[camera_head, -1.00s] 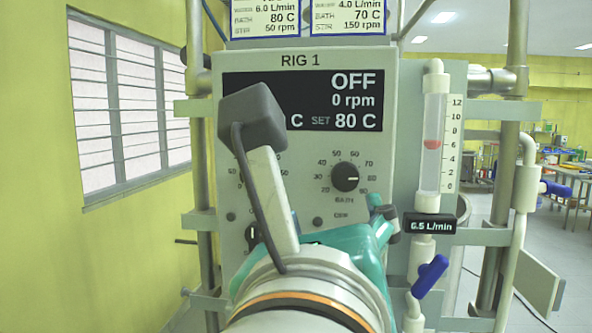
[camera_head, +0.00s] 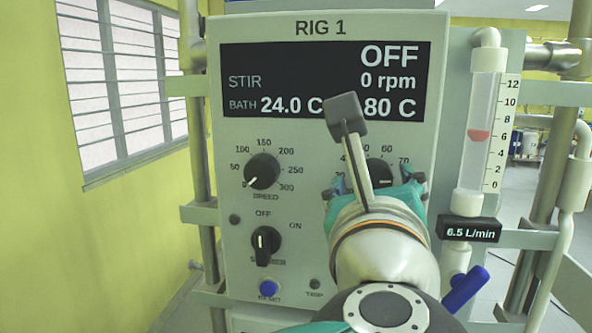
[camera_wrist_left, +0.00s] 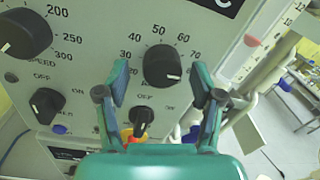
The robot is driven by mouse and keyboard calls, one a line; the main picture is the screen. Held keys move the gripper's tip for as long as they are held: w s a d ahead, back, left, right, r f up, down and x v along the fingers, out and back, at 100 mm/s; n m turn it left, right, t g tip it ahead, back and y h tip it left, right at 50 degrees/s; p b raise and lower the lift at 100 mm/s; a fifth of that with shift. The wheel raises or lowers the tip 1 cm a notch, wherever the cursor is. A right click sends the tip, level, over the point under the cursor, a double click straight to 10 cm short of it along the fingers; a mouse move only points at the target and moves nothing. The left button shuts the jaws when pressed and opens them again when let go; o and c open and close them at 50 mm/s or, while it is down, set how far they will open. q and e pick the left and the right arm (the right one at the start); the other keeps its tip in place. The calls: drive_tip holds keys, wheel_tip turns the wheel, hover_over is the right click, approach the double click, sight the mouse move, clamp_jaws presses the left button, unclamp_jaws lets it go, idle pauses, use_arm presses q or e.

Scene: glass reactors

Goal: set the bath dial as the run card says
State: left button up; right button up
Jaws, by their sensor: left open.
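The bath dial (camera_head: 380,170) is a round black knob on the RIG 1 panel, partly hidden in the head view by my wrist camera mount. In the left wrist view the dial (camera_wrist_left: 162,62) shows whole, its white mark toward the lower right. The display (camera_head: 322,82) reads OFF, 0 rpm, bath 24.0 C, and 80 C at the right. My left gripper (camera_wrist_left: 161,80) is open, its teal fingers at either side of the dial with gaps visible; I cannot tell how deep they reach. The run cards are out of the current views. My right gripper is not in view.
The speed dial (camera_head: 262,171) and a lower black selector (camera_head: 266,243) are left of my gripper. A flow tube (camera_head: 483,130) with a 6.5 L/min label (camera_head: 470,229) and a blue-handled valve (camera_head: 464,290) stand at the right. Metal posts flank the panel.

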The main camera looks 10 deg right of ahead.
use_arm(q)
drive_tip(key=shift+w, duration=0.25)
drive_tip(key=shift+s+d, duration=0.1)
drive_tip(key=shift+c, duration=1.3)
drive_tip(key=c, duration=0.9)
drive_tip(key=shift+s+m, duration=0.1)
drive_tip(key=shift+m, duration=1)
drive_tip(key=o, duration=1.2)
drive_tip(key=shift+c, duration=0.2)
